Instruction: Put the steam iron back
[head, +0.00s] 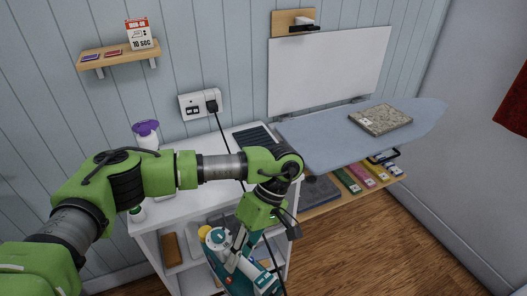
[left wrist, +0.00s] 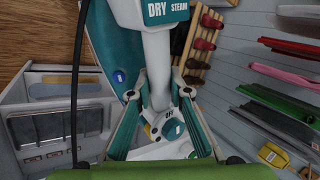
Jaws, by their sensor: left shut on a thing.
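My left gripper (head: 240,243) is shut on the steam iron (head: 265,282), low in the head view, in front of the white cabinet. In the left wrist view, the fingers (left wrist: 160,84) close around the iron's white handle. The teal and white iron (left wrist: 123,40), marked "DRY" and "STEAM", fills the upper middle there. Its black cord (head: 229,146) runs down from the wall socket (head: 201,104). A dark ribbed plate (head: 255,137) lies bare on the cabinet top; my arm partly covers the view there. My right gripper is not in view.
The white cabinet (head: 195,207) has open shelves below its top. A purple-capped bottle (head: 146,130) stands at its back left. To the right, a blue-grey ironing board (head: 325,142) carries a speckled slab (head: 380,119). A small wall shelf (head: 118,54) is at upper left.

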